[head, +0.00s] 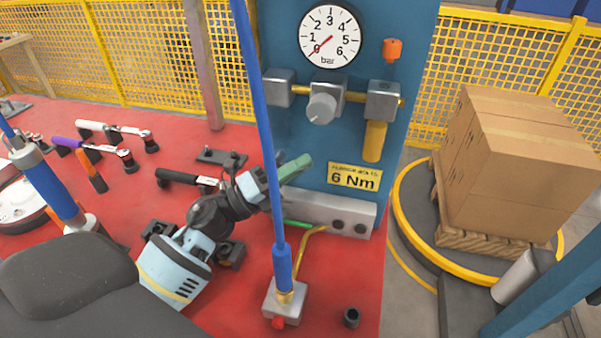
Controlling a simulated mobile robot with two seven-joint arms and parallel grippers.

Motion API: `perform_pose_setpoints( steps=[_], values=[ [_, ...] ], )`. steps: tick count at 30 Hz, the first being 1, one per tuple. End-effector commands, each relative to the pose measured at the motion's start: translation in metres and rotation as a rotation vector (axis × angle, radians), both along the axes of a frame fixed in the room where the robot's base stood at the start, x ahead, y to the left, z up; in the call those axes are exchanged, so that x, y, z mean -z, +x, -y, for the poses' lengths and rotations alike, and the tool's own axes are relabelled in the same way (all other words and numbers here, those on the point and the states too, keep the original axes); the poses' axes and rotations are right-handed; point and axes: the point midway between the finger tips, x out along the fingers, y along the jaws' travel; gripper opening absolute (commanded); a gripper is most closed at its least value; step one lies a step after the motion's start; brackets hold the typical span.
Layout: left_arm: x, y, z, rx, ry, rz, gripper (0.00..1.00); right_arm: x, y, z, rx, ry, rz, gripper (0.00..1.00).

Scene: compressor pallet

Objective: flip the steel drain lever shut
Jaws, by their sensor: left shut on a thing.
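My left gripper (272,182) reaches in from the lower left, beside the blue panel (345,120). It is shut on a green-grey piece (294,168) that points up and right toward the panel. The blue hose (265,130) crosses in front of the gripper and hides part of the jaws. I cannot make out a steel drain lever clearly. Below the gripper, a grey block (355,213) sits at the panel's foot, with a bent brass pipe (310,240) and a thin green part beside it. My right gripper is not in view.
A gauge (330,37) reads about zero, above a regulator knob (322,107). The hose ends on a steel block (286,304) with a red part. Several wrenches (103,146) lie on the red table at left. Boxes (520,150) stand on a pallet at right.

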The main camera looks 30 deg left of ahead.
Motion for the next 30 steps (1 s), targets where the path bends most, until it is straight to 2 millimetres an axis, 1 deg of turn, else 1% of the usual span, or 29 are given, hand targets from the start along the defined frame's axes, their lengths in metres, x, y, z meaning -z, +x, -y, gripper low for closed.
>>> perform_pose_setpoints(
  steps=[1, 5, 9, 10, 14, 15, 23, 26, 30],
  values=[
    [0.002, 0.0, 0.0, -0.001, -0.01, -0.001, 0.0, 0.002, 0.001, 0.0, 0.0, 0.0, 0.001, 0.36],
    [0.0, 0.0, 0.0, 0.0, -0.015, 0.001, 0.0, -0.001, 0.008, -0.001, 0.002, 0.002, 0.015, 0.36],
    [0.0, 0.0, 0.0, 0.0, -0.015, 0.001, 0.0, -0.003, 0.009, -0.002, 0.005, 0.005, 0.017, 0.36],
    [0.0, 0.0, 0.0, 0.0, -0.015, 0.001, 0.12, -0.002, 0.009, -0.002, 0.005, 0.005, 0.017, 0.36],
    [-0.001, 0.0, 0.0, 0.0, -0.015, 0.001, 0.29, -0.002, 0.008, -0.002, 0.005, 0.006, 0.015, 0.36],
    [-0.001, 0.0, 0.0, 0.0, -0.015, 0.001, 0.3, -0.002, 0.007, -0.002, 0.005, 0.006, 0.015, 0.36],
    [0.0, -0.001, -0.001, 0.0, -0.013, 0.002, 0.3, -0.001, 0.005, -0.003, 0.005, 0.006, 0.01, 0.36],
    [0.004, -0.006, -0.004, 0.0, -0.012, 0.0, 0.3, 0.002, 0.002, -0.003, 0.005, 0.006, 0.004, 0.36],
    [0.014, -0.02, -0.015, -0.001, -0.013, -0.004, 0.3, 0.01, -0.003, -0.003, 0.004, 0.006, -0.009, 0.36]
  ],
)
